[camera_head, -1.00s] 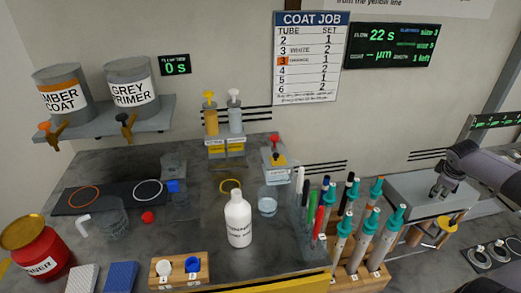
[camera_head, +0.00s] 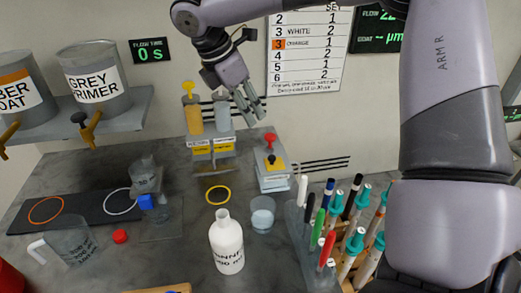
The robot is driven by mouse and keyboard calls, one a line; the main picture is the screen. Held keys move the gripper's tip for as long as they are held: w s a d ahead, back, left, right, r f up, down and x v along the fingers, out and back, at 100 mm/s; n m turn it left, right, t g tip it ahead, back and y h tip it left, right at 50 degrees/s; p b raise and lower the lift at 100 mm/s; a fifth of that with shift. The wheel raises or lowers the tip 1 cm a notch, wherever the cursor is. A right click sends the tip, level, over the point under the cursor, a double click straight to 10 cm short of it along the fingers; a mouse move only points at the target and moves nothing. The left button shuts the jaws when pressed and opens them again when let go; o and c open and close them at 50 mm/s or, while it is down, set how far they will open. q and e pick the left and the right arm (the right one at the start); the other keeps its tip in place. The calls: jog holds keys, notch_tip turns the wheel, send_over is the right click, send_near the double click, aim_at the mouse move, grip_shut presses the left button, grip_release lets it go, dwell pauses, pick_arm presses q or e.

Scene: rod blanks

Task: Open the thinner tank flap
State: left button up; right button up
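A red tank (camera_head: 9,280) shows only as a small piece at the bottom left corner. Its top and any flap are out of view. My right gripper (camera_head: 250,107) hangs in the air in front of the wall, beside the dispensers with yellow and clear liquid. Its fingers point down and look apart, with nothing between them. It is far from the red tank. My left gripper is not in view.
A white bottle (camera_head: 226,243) stands mid-bench, near a clear beaker (camera_head: 262,214). A marker rack and capped rods are at right. A jug (camera_head: 70,243) and red cap (camera_head: 120,236) are at left. The grey primer can (camera_head: 95,80) sits on a shelf.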

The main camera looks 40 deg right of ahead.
aim_at(272, 157)
jog(key=x, duration=1.7)
jog(key=shift+s, duration=0.2)
jog(key=shift+c, duration=0.3)
grip_shut()
